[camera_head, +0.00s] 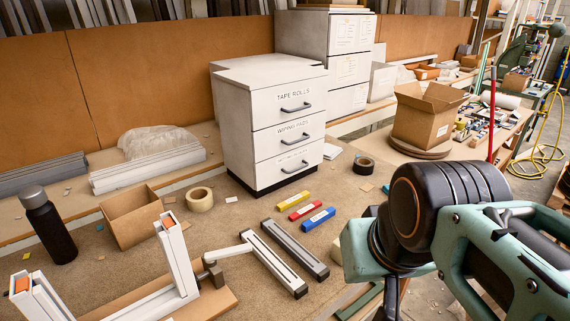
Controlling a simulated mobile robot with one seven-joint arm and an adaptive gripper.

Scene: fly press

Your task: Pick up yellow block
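The yellow block (292,201) lies on the brown worktop, in front of the white drawer cabinet. It is the farthest back of three small blocks in a slanting row. The red block (305,211) lies just in front of it, and the blue block (318,220) lies in front of the red one. Narrow gaps show between them. My arm, green and black, fills the lower right, to the right of the blocks. Its fingers cannot be made out, so my gripper is not seen.
The white drawer cabinet (236,119) stands behind the blocks. Grey and white bars (294,250) lie in front. A tape roll (199,199), open cardboard box (131,217) and dark bottle (50,230) are at left. Black tape (363,165) lies behind right.

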